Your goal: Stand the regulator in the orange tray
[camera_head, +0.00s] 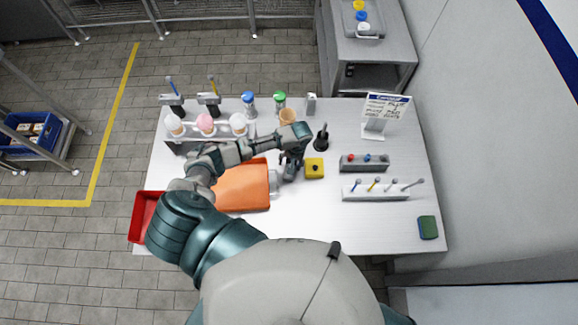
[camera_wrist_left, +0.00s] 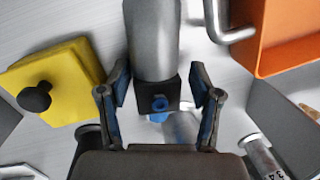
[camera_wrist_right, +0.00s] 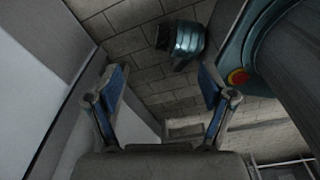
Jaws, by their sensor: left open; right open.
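The orange tray (camera_head: 243,190) lies on the table, left of my left gripper (camera_head: 291,160). Its orange wall (camera_wrist_left: 275,35) and metal handle show in the left wrist view. In that view a silver cylinder with a dark collar and blue knob, apparently the regulator (camera_wrist_left: 155,45), lies between the spread fingers of my left gripper (camera_wrist_left: 160,88). The fingers are open, one on each side of it, with no clear grip. In the head view the arm and gripper mostly hide it. My right gripper (camera_wrist_right: 160,90) is open and empty in its wrist view, away from the table.
A yellow block with a black knob (camera_head: 314,168) stands just right of my left gripper.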

